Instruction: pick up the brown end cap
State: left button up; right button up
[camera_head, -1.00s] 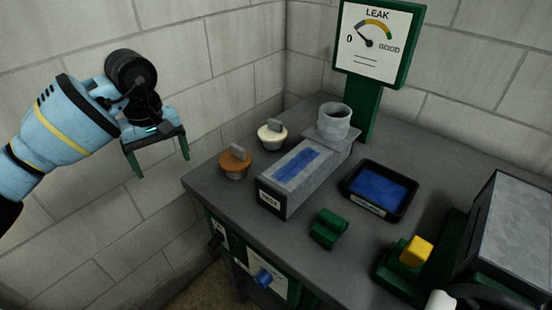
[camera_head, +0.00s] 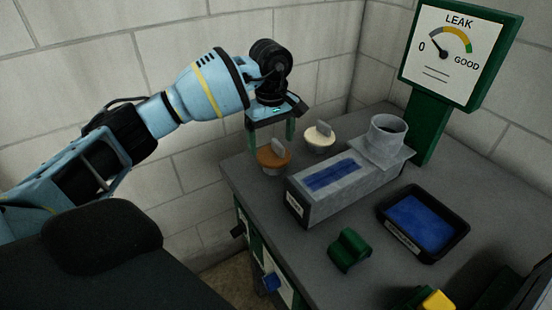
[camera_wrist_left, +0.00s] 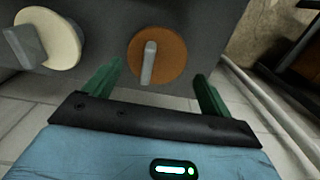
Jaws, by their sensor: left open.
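The brown end cap (camera_head: 273,157) stands on the grey bench near its left back edge, with a grey tab on top. The exact gap to the cap is hard to tell. My right gripper is in no view.
A cream end cap (camera_head: 320,138) stands close to the right of the brown one. A grey duct box (camera_head: 345,186) lies in front of it. A black tray (camera_head: 458,245), a green block (camera_head: 349,250) and the leak gauge (camera_head: 452,50) are further right.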

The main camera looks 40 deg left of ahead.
aim_at(274, 155)
pick_arm(q)
jog(key=shift+w+d+f+p, duration=0.1)
jog(key=shift+f+p, duration=0.05)
jog(key=shift+f, duration=1.35)
jog(key=shift+w+d+f+p, duration=0.1)
jog(key=shift+f+p, duration=0.05)
jog(key=shift+f, duration=1.35)
jog(key=c, duration=0.7)
jog(key=shift+o, duration=0.2)
jog(key=shift+r, duration=0.1)
jog(key=shift+r, duration=0.45)
notch_tip(274, 155, up, 2)
jog(key=shift+r, duration=0.15)
jog(key=s+d+r, duration=0.1)
jog(key=s+d, duration=0.1)
jog(key=s, duration=0.5)
jog(key=s+d+b, duration=0.1)
jog(key=s+d, duration=0.2)
jog(key=s, duration=0.5)
jog(key=shift+s+r, duration=0.15)
jog(key=shift+r, duration=0.2)
